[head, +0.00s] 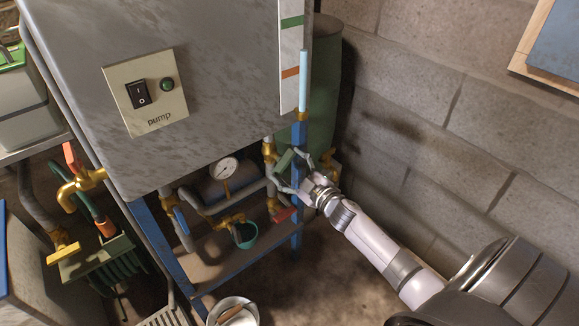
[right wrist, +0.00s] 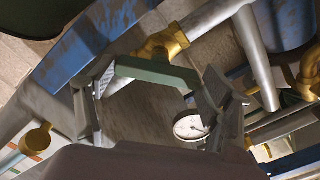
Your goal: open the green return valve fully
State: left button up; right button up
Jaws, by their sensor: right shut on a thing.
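The green return valve has a green lever handle (head: 285,160) below the grey cabinet, beside the blue frame post. In the right wrist view the green handle (right wrist: 155,70) runs across the picture, next to a brass valve body (right wrist: 162,43). My right gripper (head: 292,172) reaches in from the lower right and is shut on the green handle. In the right wrist view its two fingers (right wrist: 160,105) stand at either end of the handle. The fingers hide part of the handle, and its exact angle to the pipe is hard to tell. My left gripper is not in view.
A red-handled valve (head: 284,214) sits just below, and a round pressure gauge (head: 224,168) is to the left. The blue post (head: 298,232) stands close to my right gripper. A pump switch panel (head: 145,93) is on the cabinet. A block wall (head: 450,110) bounds the right side.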

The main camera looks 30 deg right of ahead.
jog(key=n, duration=0.4)
jog(key=shift+n, duration=0.4)
jog(key=n+b, duration=0.1)
jog(key=n, duration=0.2)
jog(key=shift+n, duration=1.2)
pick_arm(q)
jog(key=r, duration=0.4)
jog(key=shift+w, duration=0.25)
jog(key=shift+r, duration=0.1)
pick_arm(e)
jog(key=o, duration=1.2)
jog(key=shift+c, duration=0.2)
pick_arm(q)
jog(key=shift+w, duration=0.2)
